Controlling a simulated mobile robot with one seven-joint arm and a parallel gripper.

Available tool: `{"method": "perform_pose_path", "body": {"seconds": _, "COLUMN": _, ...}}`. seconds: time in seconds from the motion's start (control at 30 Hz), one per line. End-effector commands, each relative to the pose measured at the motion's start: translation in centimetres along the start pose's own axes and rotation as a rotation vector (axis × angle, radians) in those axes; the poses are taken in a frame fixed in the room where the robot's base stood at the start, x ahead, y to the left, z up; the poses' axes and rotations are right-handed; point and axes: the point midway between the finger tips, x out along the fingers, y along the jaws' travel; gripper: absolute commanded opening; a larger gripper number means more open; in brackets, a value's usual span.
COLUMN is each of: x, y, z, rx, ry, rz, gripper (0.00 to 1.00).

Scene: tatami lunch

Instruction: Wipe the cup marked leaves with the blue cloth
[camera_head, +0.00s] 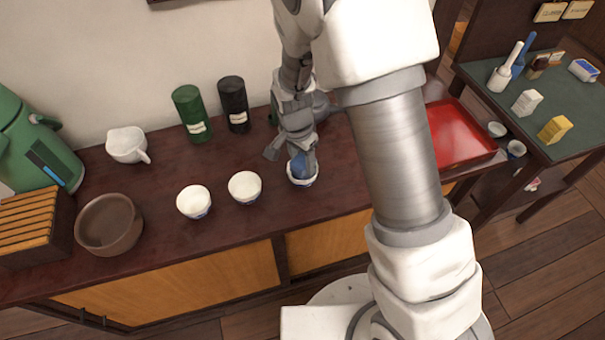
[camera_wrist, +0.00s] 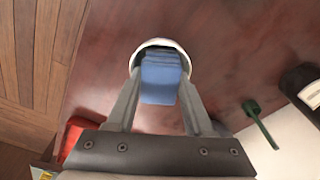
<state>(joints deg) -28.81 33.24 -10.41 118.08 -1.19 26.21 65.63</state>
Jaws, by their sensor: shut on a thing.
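My gripper (camera_wrist: 160,92) is shut on the folded blue cloth (camera_wrist: 161,78). In the head view the gripper (camera_head: 302,160) points down over the rightmost of three white cups. The cloth (camera_head: 298,166) is at that cup's mouth, and I cannot tell how deep it reaches inside. The rim of this cup (camera_wrist: 160,43) shows around the cloth in the wrist view, and its side (camera_head: 302,183) shows in the head view. A middle cup (camera_head: 244,187) and a left cup (camera_head: 194,202) stand upright to its left. No leaf marking can be read on any cup.
A green canister (camera_head: 191,112) and a black canister (camera_head: 233,103) stand behind the cups. A white spouted pot (camera_head: 127,145), a brown bowl (camera_head: 109,224) and a green dispenser (camera_head: 35,143) are at left. A red tray (camera_head: 462,133) lies at right. The counter's front strip is clear.

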Motion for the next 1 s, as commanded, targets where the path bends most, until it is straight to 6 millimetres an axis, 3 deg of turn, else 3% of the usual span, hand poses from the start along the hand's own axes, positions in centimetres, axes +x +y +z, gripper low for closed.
{"method": "perform_pose_path", "body": {"seconds": 0.6, "x": -0.62, "y": -0.32, "z": 0.53, "rx": 0.982, "ry": 0.002, "rz": 0.121, "gripper": 0.07}}
{"method": "perform_pose_path", "body": {"seconds": 0.77, "x": -0.31, "y": -0.38, "z": 0.59, "rx": 1.107, "ry": 0.000, "rz": 0.133, "gripper": 0.07}}
{"method": "perform_pose_path", "body": {"seconds": 1.0, "x": -0.18, "y": -0.39, "z": 0.62, "rx": 1.112, "ry": 0.000, "rz": 0.133, "gripper": 0.07}}
